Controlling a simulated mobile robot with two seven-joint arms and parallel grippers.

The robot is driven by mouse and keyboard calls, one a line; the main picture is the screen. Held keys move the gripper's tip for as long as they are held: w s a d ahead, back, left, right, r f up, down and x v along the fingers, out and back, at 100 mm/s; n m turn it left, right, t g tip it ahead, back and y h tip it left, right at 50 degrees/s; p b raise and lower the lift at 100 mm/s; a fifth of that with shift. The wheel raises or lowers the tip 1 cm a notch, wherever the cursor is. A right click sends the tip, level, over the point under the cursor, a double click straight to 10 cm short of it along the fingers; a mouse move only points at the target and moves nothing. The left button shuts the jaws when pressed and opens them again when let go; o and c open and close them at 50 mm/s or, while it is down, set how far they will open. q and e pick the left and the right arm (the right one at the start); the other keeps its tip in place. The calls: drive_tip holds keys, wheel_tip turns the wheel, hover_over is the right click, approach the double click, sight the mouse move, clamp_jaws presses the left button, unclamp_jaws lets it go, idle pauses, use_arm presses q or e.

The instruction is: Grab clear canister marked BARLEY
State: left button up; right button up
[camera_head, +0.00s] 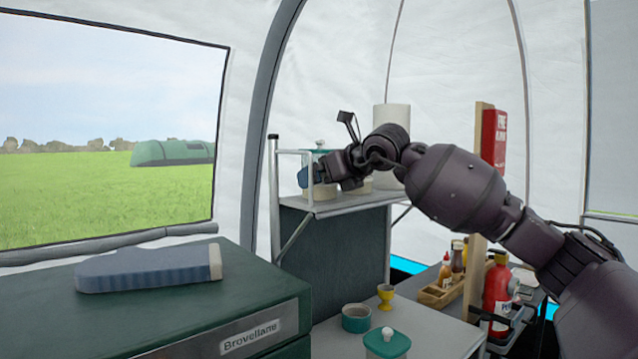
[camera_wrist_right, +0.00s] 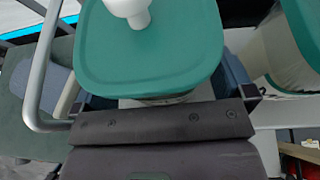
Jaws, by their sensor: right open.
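A canister with a teal lid (camera_wrist_right: 150,50) and white knob fills the middle of the right wrist view. Its lid edge also shows behind my gripper on the raised shelf in the head view (camera_head: 320,151). Its body is mostly hidden and no BARLEY label is readable. My right gripper (camera_head: 307,177) is open at the canister, with one blue finger on each side of it in the wrist view. I cannot tell whether the fingers touch it. My left gripper is not in view.
A second teal-lidded canister (camera_wrist_right: 270,55) stands close on the right in the wrist view. A metal rail (camera_wrist_right: 42,75) borders the shelf (camera_head: 345,204) at left. Below are a teal bowl (camera_head: 356,318), yellow egg cup (camera_head: 386,296) and teal-lidded jar (camera_head: 386,343).

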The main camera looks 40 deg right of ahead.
drive_tip(key=c, duration=1.1)
drive_tip(key=shift+r, duration=0.1)
drive_tip(key=shift+c, duration=0.5)
drive_tip(key=shift+r, duration=0.15)
